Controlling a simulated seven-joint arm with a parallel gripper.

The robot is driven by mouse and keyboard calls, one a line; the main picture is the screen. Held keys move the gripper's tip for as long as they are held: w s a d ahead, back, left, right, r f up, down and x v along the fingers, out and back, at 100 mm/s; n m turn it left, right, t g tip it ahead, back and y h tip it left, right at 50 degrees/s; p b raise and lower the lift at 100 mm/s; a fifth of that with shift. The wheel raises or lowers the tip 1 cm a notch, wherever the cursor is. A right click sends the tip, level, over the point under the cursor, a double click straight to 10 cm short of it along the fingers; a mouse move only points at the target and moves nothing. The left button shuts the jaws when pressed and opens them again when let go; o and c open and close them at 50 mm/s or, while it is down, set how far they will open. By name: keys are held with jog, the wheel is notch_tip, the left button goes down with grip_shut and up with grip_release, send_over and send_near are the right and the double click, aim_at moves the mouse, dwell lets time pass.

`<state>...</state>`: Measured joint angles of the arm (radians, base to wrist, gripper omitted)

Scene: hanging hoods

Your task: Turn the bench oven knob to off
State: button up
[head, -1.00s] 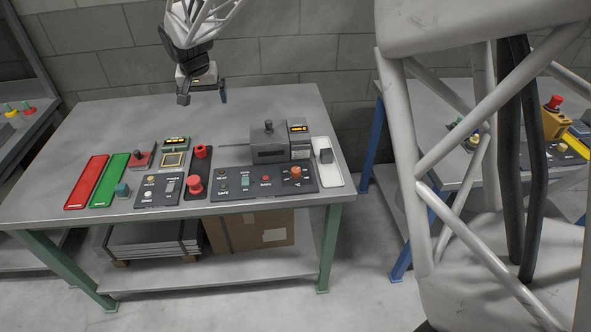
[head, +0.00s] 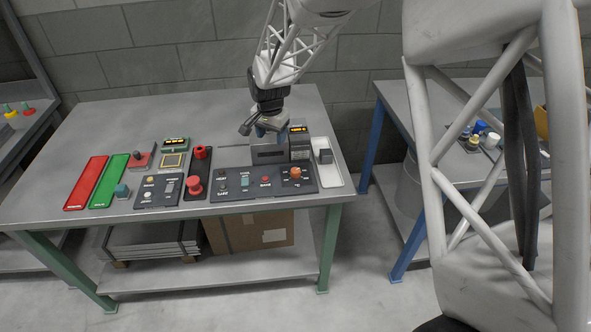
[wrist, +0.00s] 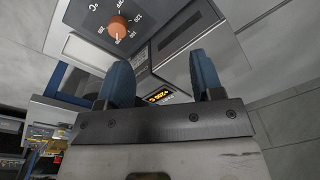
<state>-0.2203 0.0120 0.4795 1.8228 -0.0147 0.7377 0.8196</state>
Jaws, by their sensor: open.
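The bench oven (head: 270,154) is a grey box at the right of the table, with an amber-lit display unit (head: 298,140) on its right side. An orange knob (head: 295,173) sits on the dark control panel in front of it. In the wrist view, the orange knob (wrist: 119,27) has dial markings around it, and the lit display (wrist: 158,97) seems to read about 200. My gripper (head: 267,132) is open and empty above the oven, behind the knob and apart from it. Its blue fingers (wrist: 163,78) are spread in the wrist view. The gripper covers the oven's top.
Several buttons and switches share the dark panel (head: 228,187). A red mushroom button (head: 194,185) stands to the left, with red (head: 86,182) and green (head: 109,180) mats beyond. The table's back left is clear.

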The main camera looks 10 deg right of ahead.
aim_at(295, 170)
jog(key=d+f+m, duration=0.1)
jog(key=d, duration=0.1)
jog(key=s+d+f+m, duration=0.1)
jog(key=d+f, duration=0.1)
jog(key=d, duration=0.1)
jog(key=s+d+f+m, duration=0.1)
jog(key=d+f, duration=0.1)
jog(key=shift+s+d+f+g, duration=0.15)
jog(key=shift+s+f+g, duration=0.05)
jog(key=shift+s+g, duration=0.1)
jog(key=shift+w+f, duration=0.1)
jog(key=shift+f, duration=0.05)
jog(key=shift+w+f, duration=0.1)
jog(key=shift+f, duration=3.65)
jog(key=c, duration=0.9)
